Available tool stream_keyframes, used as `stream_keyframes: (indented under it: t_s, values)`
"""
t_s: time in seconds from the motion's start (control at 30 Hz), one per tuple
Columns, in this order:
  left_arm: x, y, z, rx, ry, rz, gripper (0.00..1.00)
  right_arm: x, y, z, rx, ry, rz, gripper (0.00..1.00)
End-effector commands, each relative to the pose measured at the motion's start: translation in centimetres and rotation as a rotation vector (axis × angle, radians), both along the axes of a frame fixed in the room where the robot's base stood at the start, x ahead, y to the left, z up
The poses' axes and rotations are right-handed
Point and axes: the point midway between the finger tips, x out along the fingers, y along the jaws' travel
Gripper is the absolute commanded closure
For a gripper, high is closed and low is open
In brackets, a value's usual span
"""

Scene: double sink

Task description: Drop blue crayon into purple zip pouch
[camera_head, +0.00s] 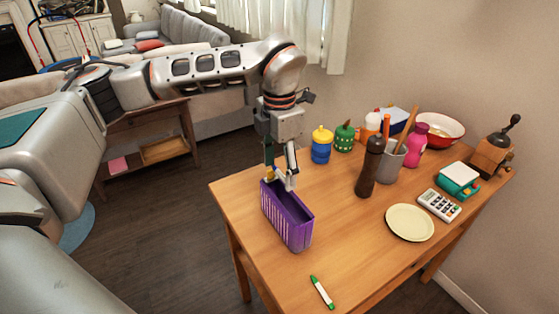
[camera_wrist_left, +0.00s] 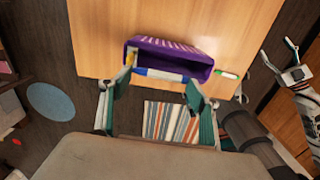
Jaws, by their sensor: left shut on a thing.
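The purple zip pouch (camera_head: 290,222) stands open at the top near the table's left edge. It also shows in the wrist view (camera_wrist_left: 185,54), with its dark opening facing up. My left gripper (camera_head: 279,178) is at the pouch's far end, over its opening. In the wrist view, my left gripper (camera_wrist_left: 152,80) is shut on the blue crayon (camera_wrist_left: 165,75), which has white on it and spans between the fingertips. The crayon overlaps the pouch's near rim in that view. My right gripper (camera_wrist_left: 278,52) shows at the wrist view's right, apart from the pouch, with its fingers apart.
A yellow item (camera_wrist_left: 131,58) shows at the pouch's left end. A green marker (camera_head: 322,292) lies near the front edge. A cream plate (camera_head: 410,222), a dark pepper mill (camera_head: 370,168), a blue-and-yellow jar (camera_head: 321,146) and a calculator (camera_head: 438,205) stand farther right. Bare tabletop lies between pouch and plate.

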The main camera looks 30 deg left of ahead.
Motion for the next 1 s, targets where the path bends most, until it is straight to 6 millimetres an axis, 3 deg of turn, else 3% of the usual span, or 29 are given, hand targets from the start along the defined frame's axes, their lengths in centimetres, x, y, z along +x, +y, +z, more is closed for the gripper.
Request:
stream_keyframes:
  t_s: [0.27, 0.37, 0.4, 0.77, 1.0]
  values:
    - [0.0, 0.0, -0.1, -0.001, -0.001, 0.001, 0.47, 0.1, 0.1, 0.1, 0.001, -0.003, 0.001, 0.38]
    - [0.0, 0.0, -0.1, -0.001, -0.001, 0.001, 0.20, 0.2, 0.1, 0.2, 0.002, -0.005, 0.000, 0.38]
    - [0.0, 0.0, -0.1, -0.001, -0.001, 0.001, 0.19, 0.2, 0.1, 0.2, 0.003, -0.004, -0.001, 0.38]
    - [0.0, 0.0, 0.1, -0.001, -0.001, 0.001, 0.19, 0.2, 0.2, 0.2, 0.007, -0.003, -0.008, 0.38]
    - [0.1, 0.0, 3.5, 0.000, -0.006, 0.001, 0.19, 0.2, 0.2, 0.2, 0.007, -0.004, -0.006, 0.38]
